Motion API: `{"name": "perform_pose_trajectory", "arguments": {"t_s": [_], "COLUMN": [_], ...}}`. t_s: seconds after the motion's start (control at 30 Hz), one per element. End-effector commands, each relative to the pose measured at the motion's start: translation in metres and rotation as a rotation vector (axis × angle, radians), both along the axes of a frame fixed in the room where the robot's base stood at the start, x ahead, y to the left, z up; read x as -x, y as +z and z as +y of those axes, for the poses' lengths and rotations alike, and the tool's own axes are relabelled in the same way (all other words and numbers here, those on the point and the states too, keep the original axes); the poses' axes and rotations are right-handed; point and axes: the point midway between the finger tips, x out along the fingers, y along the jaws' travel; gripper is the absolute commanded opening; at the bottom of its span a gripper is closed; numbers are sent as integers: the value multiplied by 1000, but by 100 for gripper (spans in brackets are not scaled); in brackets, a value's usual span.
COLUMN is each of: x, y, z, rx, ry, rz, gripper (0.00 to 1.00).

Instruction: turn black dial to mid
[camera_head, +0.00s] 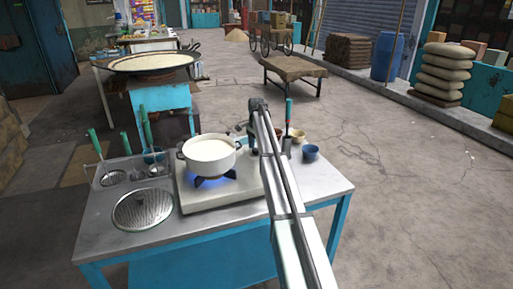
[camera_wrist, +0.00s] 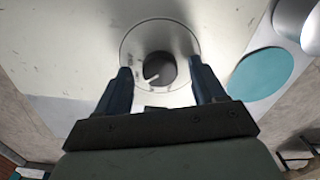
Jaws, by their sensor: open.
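The black dial (camera_wrist: 161,70) sits on a pale stove panel inside a thin engraved ring in the wrist view. A short white mark on it points toward the lower left; the small lettering around it is too small to read. My gripper (camera_wrist: 160,66) is open, with one dark finger on each side of the dial. I cannot tell whether the fingers touch it. In the head view my arm covers the right side of the stove (camera_head: 192,203), and the dial is hidden. A white pot (camera_head: 209,153) of milk stands on the burner over a blue flame (camera_head: 210,182).
Small cups, one blue (camera_head: 310,152), stand right of my arm. A teal disc (camera_wrist: 261,74) shows beside the right finger. The counter's front right corner (camera_head: 325,190) is clear.

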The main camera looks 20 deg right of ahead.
Motion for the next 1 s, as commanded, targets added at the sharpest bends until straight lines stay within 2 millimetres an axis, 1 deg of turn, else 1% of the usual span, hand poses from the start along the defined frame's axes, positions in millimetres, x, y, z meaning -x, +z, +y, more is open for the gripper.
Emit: {"name": "perform_pose_trajectory", "arguments": {"t_s": [0.3, 0.87, 0.9, 1.0], "x": [0, 0, 0, 0], "y": [-1, -1, -1, -1], "z": [0, 0, 0, 0], "rx": [0, 0, 0, 0], "ry": [0, 0, 0, 4], "rz": [0, 0, 0, 0], "gripper": [68, 15, 13, 13]}}
